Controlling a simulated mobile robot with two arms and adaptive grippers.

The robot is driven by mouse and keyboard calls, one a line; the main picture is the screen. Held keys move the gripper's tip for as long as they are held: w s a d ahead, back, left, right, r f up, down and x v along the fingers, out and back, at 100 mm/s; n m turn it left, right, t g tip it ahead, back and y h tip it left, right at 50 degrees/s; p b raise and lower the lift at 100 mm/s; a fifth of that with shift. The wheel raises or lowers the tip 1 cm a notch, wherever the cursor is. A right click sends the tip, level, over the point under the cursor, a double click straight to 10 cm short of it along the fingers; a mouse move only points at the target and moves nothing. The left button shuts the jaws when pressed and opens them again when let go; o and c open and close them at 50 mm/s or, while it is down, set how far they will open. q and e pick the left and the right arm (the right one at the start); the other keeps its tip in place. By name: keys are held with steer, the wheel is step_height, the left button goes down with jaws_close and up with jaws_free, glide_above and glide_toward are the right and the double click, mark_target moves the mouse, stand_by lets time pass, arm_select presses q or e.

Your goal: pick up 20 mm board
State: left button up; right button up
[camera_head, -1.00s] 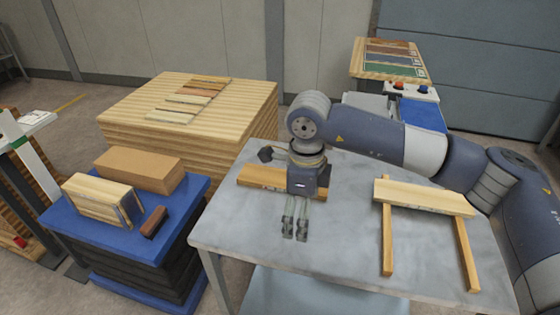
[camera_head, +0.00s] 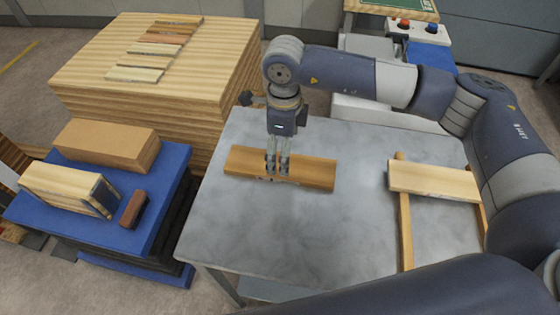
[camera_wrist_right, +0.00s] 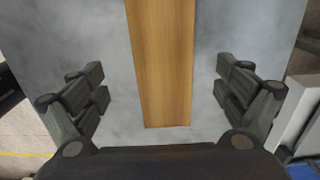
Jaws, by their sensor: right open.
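A brown wooden board (camera_head: 312,173) lies flat on the grey table, toward its back left. The right gripper (camera_head: 278,166) points down over this board, near its middle in the head view. In the right wrist view the board (camera_wrist_right: 163,65) runs lengthwise between the fingers of the open right gripper (camera_wrist_right: 163,92), with a gap on each side. A paler board (camera_head: 435,181) rests across two wooden strips on the right of the table. I cannot read a thickness on either board. My left gripper is not in view.
The grey table (camera_head: 300,235) is clear in front of the brown board. On the left, a blue platform (camera_head: 165,205) holds a cardboard-coloured block (camera_head: 108,145), a stack of pale wood (camera_head: 65,188) and a small brown block (camera_head: 134,209). A wood stack (camera_head: 90,70) carries several sample strips behind.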

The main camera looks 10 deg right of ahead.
steer(key=shift+f, duration=0.6)
steer(key=f+p, duration=0.1)
steer(key=f, duration=0.1)
steer(key=f+p, duration=0.1)
steer(key=f, duration=0.1)
steer(key=shift+w+a+f+p, duration=0.1)
steer(key=shift+w+a+p, duration=0.15)
steer(key=shift+w+p, duration=0.1)
steer(key=shift+f, duration=0.4)
steer(key=shift+c, duration=0.3)
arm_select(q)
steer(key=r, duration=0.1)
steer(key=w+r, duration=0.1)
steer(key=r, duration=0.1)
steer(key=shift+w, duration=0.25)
arm_select(e)
steer(key=c, duration=1.3)
